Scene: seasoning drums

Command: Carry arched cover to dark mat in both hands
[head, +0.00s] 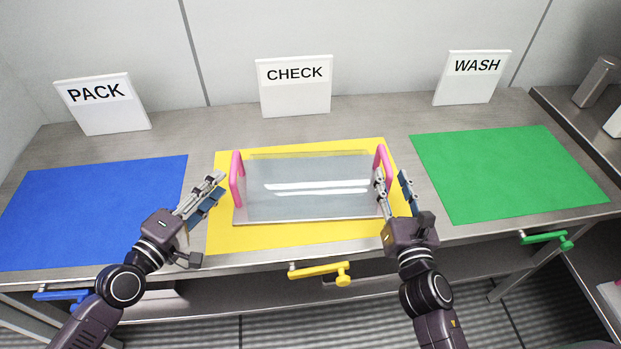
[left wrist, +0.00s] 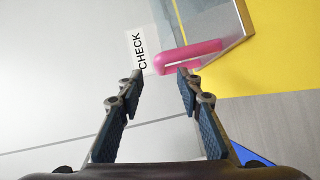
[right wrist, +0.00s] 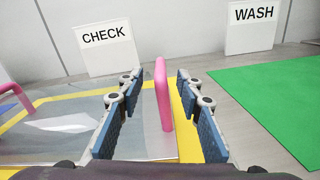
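The arched cover (head: 310,175) is a clear, see-through box shape with a pink upright handle at each end. It stands on the yellow mat (head: 240,240). My left gripper (head: 220,183) is open just left of the left pink handle (head: 237,182); in the left wrist view that handle (left wrist: 190,55) lies just beyond the fingertips. My right gripper (head: 392,178) is open at the right pink handle (head: 383,158); in the right wrist view this handle (right wrist: 163,95) shows between the spread fingers, with gaps on both sides. The blue mat (head: 90,210) is the darkest-looking mat.
A green mat (head: 510,172) lies bare at the right; the blue mat is bare too. PACK (head: 102,104), CHECK (head: 295,86) and WASH (head: 473,78) signs stand along the back. Yellow (head: 320,270), green (head: 545,238) and blue (head: 62,294) handles stick out at the table's front edge.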

